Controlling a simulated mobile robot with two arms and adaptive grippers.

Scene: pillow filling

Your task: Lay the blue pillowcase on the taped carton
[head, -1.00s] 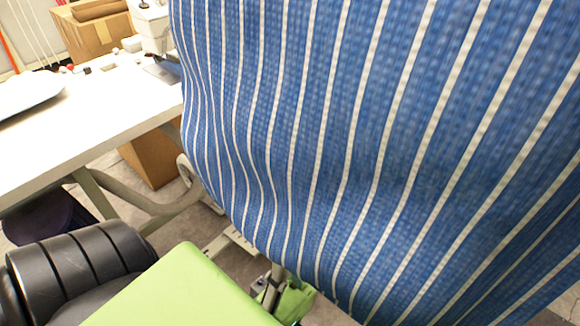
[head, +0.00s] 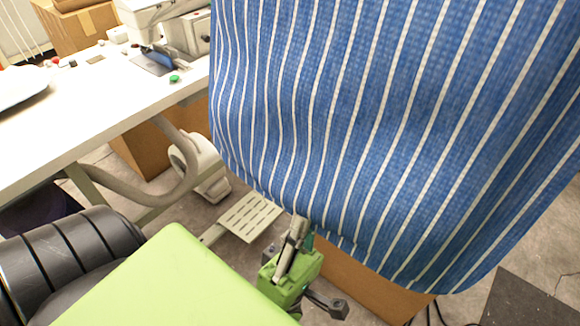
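The blue pillowcase (head: 390,130) with white stripes hangs close in front of the head camera and fills the centre and right. Its top runs out of view. My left gripper (head: 294,240), green with grey fingers, is low in the middle at the pillowcase's lower edge. Whether its fingers are shut on the cloth is unclear. My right gripper is not in view. A brown carton (head: 365,288) shows partly below the pillowcase, mostly hidden. Another carton (head: 80,28) stands at the back left. I cannot tell which is the taped carton.
A white table (head: 90,115) at the left carries a sewing machine (head: 160,12) and small items. A brown box (head: 150,150) is under it. A slotted pedal (head: 250,217) and a dark mat (head: 520,300) are on the floor.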

